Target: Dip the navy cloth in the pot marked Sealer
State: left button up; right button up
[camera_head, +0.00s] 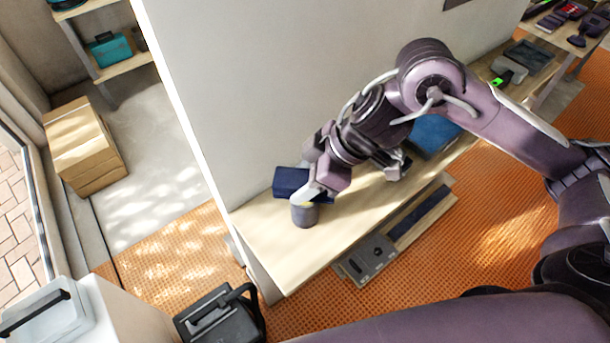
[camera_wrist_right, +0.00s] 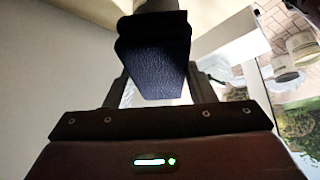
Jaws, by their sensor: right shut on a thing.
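My right gripper (camera_wrist_right: 160,85) is shut on a navy, textured, folded-looking piece that I take for the navy cloth (camera_wrist_right: 153,65). In the head view the navy cloth (camera_head: 290,182) shows at the end of my right arm, above the near end of the wooden bench. My right gripper (camera_head: 318,184) partly hides it. A small grey round pot (camera_head: 305,215) with a pale top stands close in front of it; I cannot read a marking on it. I cannot tell whether the cloth touches the pot. My left gripper is not in view.
The wooden bench (camera_head: 275,255) runs along a white wall (camera_head: 250,90). A blue tray (camera_head: 435,132) lies farther along it. A grey tool (camera_head: 370,260) lies below the bench's front edge. A black case (camera_head: 220,318) and a cardboard box (camera_head: 85,148) stand to the left.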

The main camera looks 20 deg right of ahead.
aim_at(306, 179)
jog(key=shift+f+b, duration=0.3)
jog(key=shift+f, duration=0.15)
dwell(0.5)
jog(key=shift+s+f, duration=0.15)
dwell(1.3)
notch_tip(306, 179, up, 7)
jog(key=p, duration=0.8)
jog(key=shift+r, duration=0.2)
jog(key=shift+f, duration=0.1)
dwell(0.3)
